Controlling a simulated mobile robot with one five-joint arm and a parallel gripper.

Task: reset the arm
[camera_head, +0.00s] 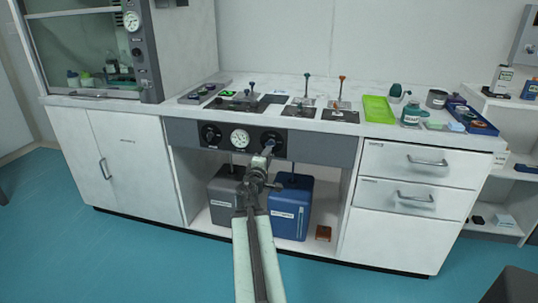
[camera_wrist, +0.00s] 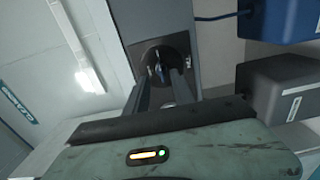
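My arm reaches forward from the bottom of the head view, and my gripper (camera_head: 267,154) is at the right black knob (camera_head: 273,143) on the grey front panel of the bench. In the wrist view the two fingers of my gripper (camera_wrist: 166,80) stand apart, pointing at a dark round knob (camera_wrist: 165,52) on a black square plate. The fingertips are close to the knob; whether they touch it I cannot tell. No carried object shows between the fingers.
A round gauge (camera_head: 239,139) and a left black knob (camera_head: 211,134) share the panel. Below are a grey box (camera_head: 222,200) and a blue box (camera_head: 291,208). White drawers (camera_head: 408,180) stand to the right. The blue floor (camera_head: 130,260) in front is clear.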

